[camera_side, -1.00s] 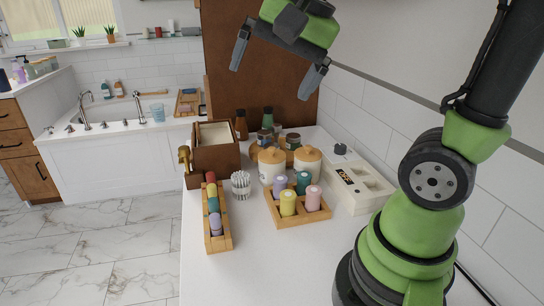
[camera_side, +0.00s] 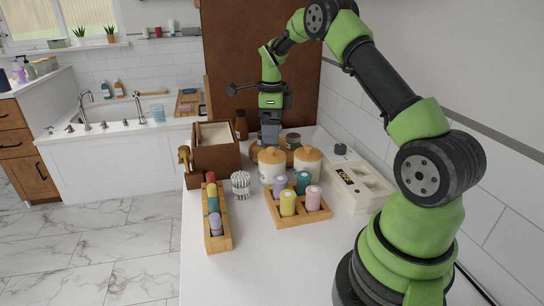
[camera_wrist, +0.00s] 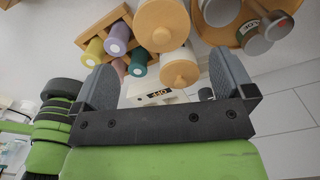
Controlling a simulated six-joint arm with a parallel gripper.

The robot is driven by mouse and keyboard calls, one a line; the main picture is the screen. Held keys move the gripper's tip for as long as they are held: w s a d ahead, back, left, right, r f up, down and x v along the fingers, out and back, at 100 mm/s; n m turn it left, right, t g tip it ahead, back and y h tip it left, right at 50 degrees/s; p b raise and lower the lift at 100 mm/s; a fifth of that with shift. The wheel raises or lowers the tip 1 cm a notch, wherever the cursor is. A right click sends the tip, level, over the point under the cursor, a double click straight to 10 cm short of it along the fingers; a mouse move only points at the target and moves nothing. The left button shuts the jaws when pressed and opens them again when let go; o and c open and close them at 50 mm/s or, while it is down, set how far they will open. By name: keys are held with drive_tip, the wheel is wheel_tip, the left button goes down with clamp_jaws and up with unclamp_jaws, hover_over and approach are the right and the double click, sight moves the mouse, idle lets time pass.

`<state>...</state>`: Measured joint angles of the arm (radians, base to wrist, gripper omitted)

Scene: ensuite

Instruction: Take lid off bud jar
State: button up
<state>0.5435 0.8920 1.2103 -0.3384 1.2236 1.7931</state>
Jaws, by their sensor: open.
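Two white jars with round wooden lids stand side by side on the counter: a left jar (camera_side: 267,174) and a right jar (camera_side: 309,172). I cannot tell which is the bud jar. Both lids are on. In the wrist view the left lid (camera_wrist: 161,24) is above the fingers and the right lid (camera_wrist: 180,70) shows between them. My gripper (camera_side: 270,143) points down, open and empty, near the left jar and apparently behind it. It also shows in the wrist view (camera_wrist: 163,62), with nothing between the fingers.
A wooden tray (camera_side: 274,217) of coloured rolls stands in front of the jars. A white device (camera_side: 355,190) is at right. Dark-lidded jars (camera_wrist: 255,45) are close by.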

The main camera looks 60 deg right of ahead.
sight(271, 148)
wheel_tip(271, 148, down, 7)
drive_tip(key=shift+w+r, duration=0.1)
drive_tip(key=shift+w, duration=0.05)
drive_tip(key=shift+c, duration=0.2)
drive_tip(key=c, duration=0.8)
